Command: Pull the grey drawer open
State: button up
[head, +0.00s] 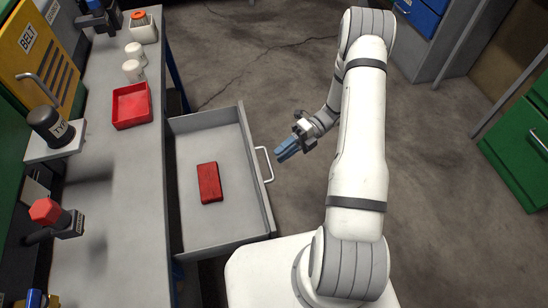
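The grey drawer (210,226) stands well out from under the grey workbench on the left, so its inside shows. A red block (209,183) lies on the drawer's floor. The drawer's white bar handle (265,164) is on its right-hand front face. My gripper (282,152) has blue fingers and is just right of the handle, near its upper end. The fingertips look close to the handle, but I cannot tell whether they touch it. Whether the fingers are open or shut does not show at this angle.
The workbench (119,205) carries a red tray (131,106), white cups (134,70) and a red-topped device (57,217). Green drawers (521,150) and a blue-fronted cabinet (424,16) stand at the right. The concrete floor (262,60) beyond the drawer is clear.

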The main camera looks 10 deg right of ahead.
jog(key=v, duration=0.3)
jog(key=shift+w+d, duration=0.1)
jog(key=shift+d, duration=0.2)
jog(key=s+r+n+t+h+p, duration=0.3)
jog(key=s+r+n+h+p, duration=0.1)
jog(key=r+n, duration=0.6)
jog(key=s+a+r+n+t+h+p, duration=0.1)
jog(key=s+r+n+t+h+p, duration=0.2)
jog(key=r+n, duration=0.8)
jog(key=s+a+r+n+t+h+p, duration=0.1)
jog(key=s+r+n+t+h+p, duration=0.2)
jog(key=r+n, duration=0.8)
jog(key=s+r+h+p, duration=0.2)
jog(key=s+r+h, duration=0.2)
jog(key=r, duration=0.2)
jog(key=shift+s+r+t, duration=0.15)
jog(key=shift+s+t, duration=0.15)
jog(key=shift+s, duration=0.1)
